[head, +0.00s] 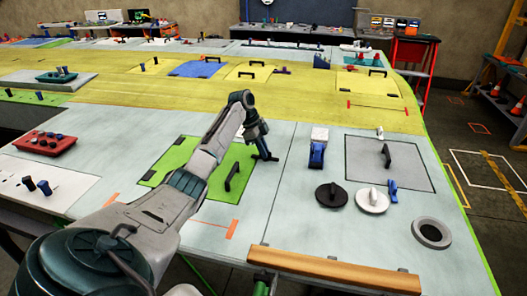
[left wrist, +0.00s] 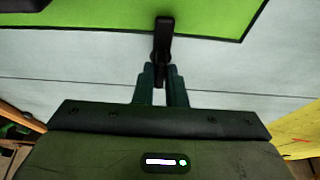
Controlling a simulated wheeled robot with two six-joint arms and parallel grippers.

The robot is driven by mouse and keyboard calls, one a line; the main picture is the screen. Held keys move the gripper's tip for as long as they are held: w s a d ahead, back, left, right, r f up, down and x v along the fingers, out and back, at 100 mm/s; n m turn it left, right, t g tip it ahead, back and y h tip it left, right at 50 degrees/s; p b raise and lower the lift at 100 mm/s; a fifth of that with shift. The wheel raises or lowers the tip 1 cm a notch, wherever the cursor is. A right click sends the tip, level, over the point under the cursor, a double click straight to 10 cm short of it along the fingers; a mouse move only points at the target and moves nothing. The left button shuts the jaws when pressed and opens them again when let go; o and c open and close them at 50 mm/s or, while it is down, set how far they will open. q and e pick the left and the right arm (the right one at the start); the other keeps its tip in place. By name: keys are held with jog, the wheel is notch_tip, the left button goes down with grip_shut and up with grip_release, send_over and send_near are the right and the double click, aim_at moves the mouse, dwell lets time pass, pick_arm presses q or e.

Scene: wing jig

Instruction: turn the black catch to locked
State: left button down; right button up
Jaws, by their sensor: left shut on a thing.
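The black catch (left wrist: 163,38) sits at the edge of the green panel (left wrist: 90,17) in the left wrist view. One end lies over the green and the other reaches over the pale surface between my fingers. My left gripper (left wrist: 161,82) is shut on this near end. In the head view my left gripper (head: 265,155) is at the right edge of the green panel (head: 215,186), pointing down, and the catch is mostly hidden there. I cannot read any locked mark. My right gripper is in neither view.
A black handle (head: 232,176) stands on the green panel. To the right are a blue clamp (head: 317,155), a black disc (head: 331,195), a white disc (head: 371,200) and a grey panel (head: 400,172) with a handle. A wooden bar (head: 333,271) runs along the front edge.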

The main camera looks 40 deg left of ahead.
pick_arm(q)
jog(key=shift+a+r, duration=0.1)
jog(key=shift+r, duration=0.1)
jog(key=c, duration=1.5)
grip_release()
jog(key=shift+f, duration=0.1)
jog(key=shift+a+r+b, duration=0.15)
jog(key=shift+r+b, duration=0.2)
jog(key=shift+r, duration=0.05)
jog(key=b+v, duration=0.2)
jog(key=v, duration=0.8)
jog(key=shift+s+a+b, duration=0.1)
jog(key=shift+s+b, duration=0.1)
jog(key=shift+b, duration=0.2)
